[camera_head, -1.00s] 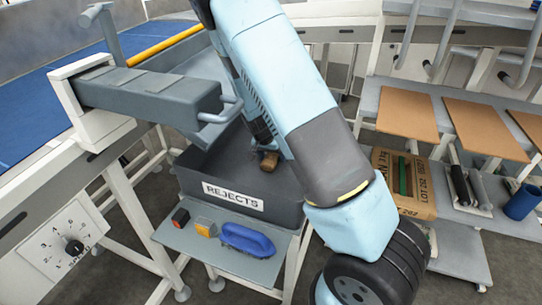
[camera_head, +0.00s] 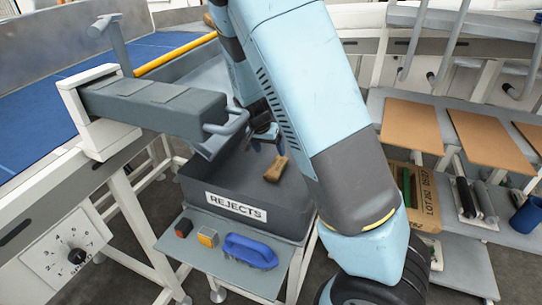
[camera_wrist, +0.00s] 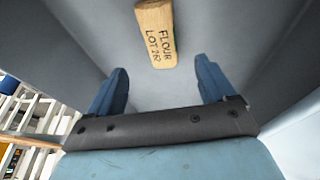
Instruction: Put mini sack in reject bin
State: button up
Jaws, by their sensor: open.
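The tan mini sack (camera_head: 276,168) shows inside the grey reject bin (camera_head: 289,222), which carries a "REJECTS" label. The sack is tilted and apart from my gripper; I cannot tell whether it rests on the bin's floor. In the wrist view, the sack (camera_wrist: 155,33), printed "FLOUR LOT 262", lies beyond my fingertips with grey bin walls around it. My gripper (camera_wrist: 160,70) is open, with its two blue fingers spread and nothing between them. In the head view, my gripper (camera_head: 266,138) is small and partly hidden, just above the sack.
A grey beam with a handle (camera_head: 160,105) juts over the bin's left side. A shelf in front of the bin holds a blue brush (camera_head: 250,251) and small boxes (camera_head: 207,238). Brown boards (camera_head: 412,122) lie on the right rack. A blue conveyor (camera_head: 35,110) runs at left.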

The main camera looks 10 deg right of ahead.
jog(key=s+d+r+n+t+y, duration=0.1)
jog(key=s+d+r+n+y, duration=0.15)
jog(key=s+r, duration=0.6)
jog(key=s+d+r+n+y, duration=0.1)
jog(key=s+d+r+y, duration=0.15)
jog(key=s+r, duration=0.65)
jog(key=s+r+n+t+h, duration=0.1)
jog(key=s+r+n+t, duration=0.1)
jog(key=s+r, duration=0.8)
jog(key=s+d+n, duration=0.1)
jog(key=s, duration=0.1)
jog(key=shift+s+r+h, duration=0.25)
jog(key=shift+s+h, duration=0.05)
jog(key=shift+s, duration=0.1)
jog(key=shift+n, duration=0.25)
jog(key=shift+c, duration=0.2)
